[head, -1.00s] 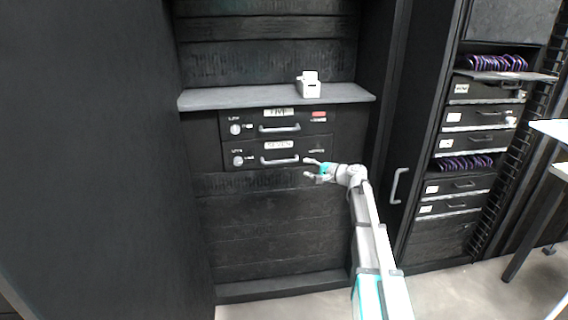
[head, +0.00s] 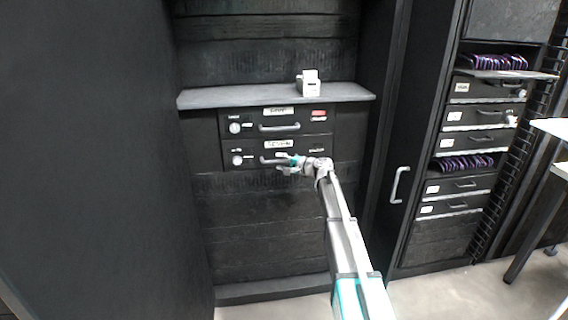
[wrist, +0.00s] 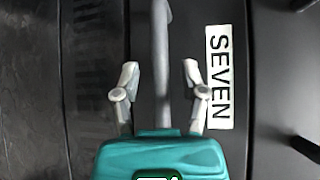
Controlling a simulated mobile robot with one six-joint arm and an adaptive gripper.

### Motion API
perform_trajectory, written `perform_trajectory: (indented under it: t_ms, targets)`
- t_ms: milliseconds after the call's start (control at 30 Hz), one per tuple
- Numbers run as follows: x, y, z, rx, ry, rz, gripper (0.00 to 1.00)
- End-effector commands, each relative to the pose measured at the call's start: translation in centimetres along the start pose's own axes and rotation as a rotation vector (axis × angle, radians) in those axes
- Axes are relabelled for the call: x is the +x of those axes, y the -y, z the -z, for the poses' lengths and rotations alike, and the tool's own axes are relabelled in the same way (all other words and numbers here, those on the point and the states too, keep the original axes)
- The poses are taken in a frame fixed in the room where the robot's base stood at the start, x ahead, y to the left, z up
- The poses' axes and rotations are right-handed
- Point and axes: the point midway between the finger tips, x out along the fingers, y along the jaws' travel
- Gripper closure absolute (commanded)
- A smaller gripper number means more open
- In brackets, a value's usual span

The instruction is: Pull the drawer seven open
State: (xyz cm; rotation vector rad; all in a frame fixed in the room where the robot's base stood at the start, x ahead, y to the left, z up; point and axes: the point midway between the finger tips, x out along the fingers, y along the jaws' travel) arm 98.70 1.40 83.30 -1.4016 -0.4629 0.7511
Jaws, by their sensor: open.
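Drawer seven (head: 310,158) is a black drawer front, the lower of two, and looks shut. Its label "SEVEN" (head: 278,145) sits above its grey bar handle (head: 268,161). In the wrist view the label (wrist: 219,77) stands to the right of the handle (wrist: 160,50). My gripper (head: 281,164) is at the right part of the handle in the head view and hides some of it. In the wrist view my gripper (wrist: 160,78) is open, with one finger on each side of the handle bar. Both fingers look apart from the bar.
A tall black cabinet door with a handle (head: 399,185) stands to the right. A rack of drawers (head: 465,145) is farther right.

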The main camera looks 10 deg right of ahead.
Motion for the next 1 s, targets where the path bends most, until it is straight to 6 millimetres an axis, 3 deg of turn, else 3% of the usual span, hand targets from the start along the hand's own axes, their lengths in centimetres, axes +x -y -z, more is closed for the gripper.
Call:
perform_trajectory:
  t_ms: [400,433,733,933,967,1000]
  targets:
    - [0.6,0.0,0.0,0.0,-0.001,0.0,0.45]
    - [0.5,0.0,0.0,0.0,-0.001,0.0,0.47]
    - [0.5,0.0,0.0,0.0,-0.001,0.0,1.0]
    - [0.5,0.0,0.0,0.0,-0.001,0.0,1.0]
    - [-1.0,0.0,1.8,0.001,-0.007,0.0,1.0]
    - [-0.4,0.0,1.0,0.0,-0.005,0.0,1.0]
